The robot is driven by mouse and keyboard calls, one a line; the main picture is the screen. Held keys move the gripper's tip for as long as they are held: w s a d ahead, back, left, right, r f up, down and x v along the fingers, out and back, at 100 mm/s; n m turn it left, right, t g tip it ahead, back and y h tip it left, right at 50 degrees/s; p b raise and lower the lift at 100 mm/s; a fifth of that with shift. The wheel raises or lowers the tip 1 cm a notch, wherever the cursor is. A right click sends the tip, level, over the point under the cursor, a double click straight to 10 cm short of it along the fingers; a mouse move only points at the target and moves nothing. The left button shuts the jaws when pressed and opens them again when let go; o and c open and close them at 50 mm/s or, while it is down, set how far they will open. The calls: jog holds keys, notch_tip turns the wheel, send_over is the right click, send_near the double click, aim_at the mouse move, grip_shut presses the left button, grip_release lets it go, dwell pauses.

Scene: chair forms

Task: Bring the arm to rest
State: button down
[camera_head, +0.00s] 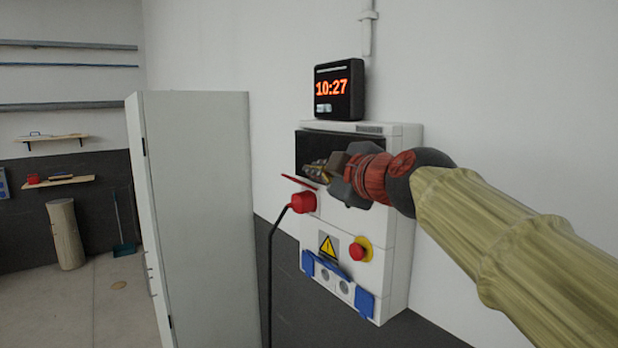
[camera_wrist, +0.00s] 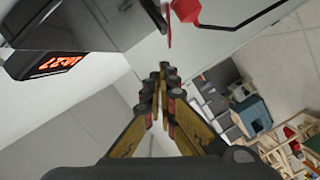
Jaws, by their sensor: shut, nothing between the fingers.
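My arm reaches in from the right in the head view, wrapped in pale yellow fabric. My gripper (camera_head: 312,171) is in front of the dark window of a white electrical box (camera_head: 370,240). In the wrist view my gripper (camera_wrist: 164,72) has its fingers together and nothing between them. Whether the fingertips touch the box cannot be told. A red plug (camera_head: 303,202) with a black cable sits in the box just below my gripper. It also shows at the top of the wrist view (camera_wrist: 187,10). My gripper and wrist hide part of the box's upper front.
A clock (camera_head: 339,90) reading 10:27 stands above the box. A red button (camera_head: 358,251) and blue-covered sockets are below. A tall white cabinet (camera_head: 200,200) stands to the left. Shelves and a beige cylinder (camera_head: 66,235) are far left, with open floor before them.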

jog(key=s+d+f+m+g+h+b, duration=0.2)
jog(key=s+f, duration=0.9)
jog(key=f, duration=0.8)
jog(key=s+d+f+m+g+h+b, duration=0.2)
jog(key=s+d+f+m+g+b, duration=0.2)
jog(key=f, duration=1.6)
jog(key=s+d+f+m+g+h+b, duration=0.2)
jog(key=s+d+f+m+b, duration=0.6)
jog(key=s+f, duration=0.9)
notch_tip(320, 180, down, 2)
jog(key=shift+s+f+m+g+b, duration=0.15)
jog(key=shift+s+m+g+b, duration=0.15)
jog(key=shift+m+g+b, duration=0.8)
